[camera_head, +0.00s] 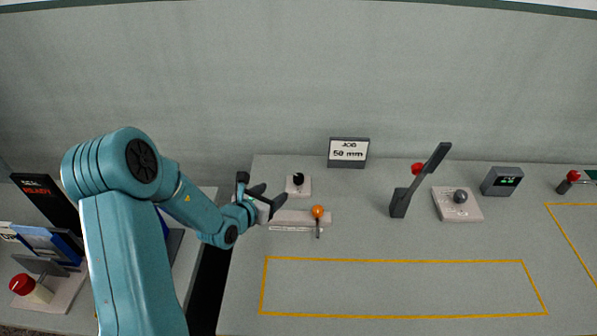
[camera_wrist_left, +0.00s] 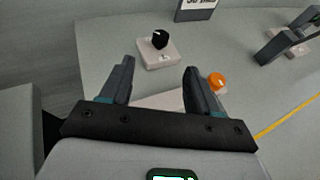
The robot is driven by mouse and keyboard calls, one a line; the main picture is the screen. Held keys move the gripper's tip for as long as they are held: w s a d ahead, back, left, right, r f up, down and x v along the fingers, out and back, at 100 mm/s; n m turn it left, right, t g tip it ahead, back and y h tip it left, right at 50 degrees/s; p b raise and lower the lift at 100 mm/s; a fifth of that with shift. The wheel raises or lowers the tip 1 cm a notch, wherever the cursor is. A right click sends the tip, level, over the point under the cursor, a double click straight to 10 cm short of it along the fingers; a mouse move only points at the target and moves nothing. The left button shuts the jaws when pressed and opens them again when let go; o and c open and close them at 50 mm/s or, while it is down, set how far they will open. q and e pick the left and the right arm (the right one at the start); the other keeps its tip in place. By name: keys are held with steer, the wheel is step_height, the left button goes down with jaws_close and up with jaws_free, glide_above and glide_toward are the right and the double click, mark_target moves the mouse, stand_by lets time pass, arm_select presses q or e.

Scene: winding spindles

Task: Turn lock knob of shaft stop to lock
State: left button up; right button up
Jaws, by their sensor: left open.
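A black knob (camera_head: 298,178) with a pale mark sits on a small white box at the back left of the grey table. It also shows in the left wrist view (camera_wrist_left: 160,39), ahead of the fingertips. An orange ball knob (camera_head: 318,211) stands at the right end of a flat pale rail (camera_head: 295,228); in the left wrist view the orange knob (camera_wrist_left: 217,80) is just right of the right finger. I cannot tell for sure which knob is the lock. My left gripper (camera_head: 272,197) is open and empty, over the rail's left end, short of the black knob and apart from both.
A dark lever with a red knob (camera_head: 418,169), a grey ball on a white plate (camera_head: 460,196) and a small display (camera_head: 502,181) are to the right. A yellow-outlined area (camera_head: 400,290) in front is clear.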

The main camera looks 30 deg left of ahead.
mark_target(298, 176)
arm_select(q)
steer(key=p+x, duration=0.2)
steer(key=x, duration=1.4)
steer(key=shift+w+d+f+p, duration=0.1)
steer(key=shift+f+p, duration=0.05)
steer(key=shift+p, duration=0.15)
steer(key=shift+c, duration=0.2)
steer(key=c, duration=0.9)
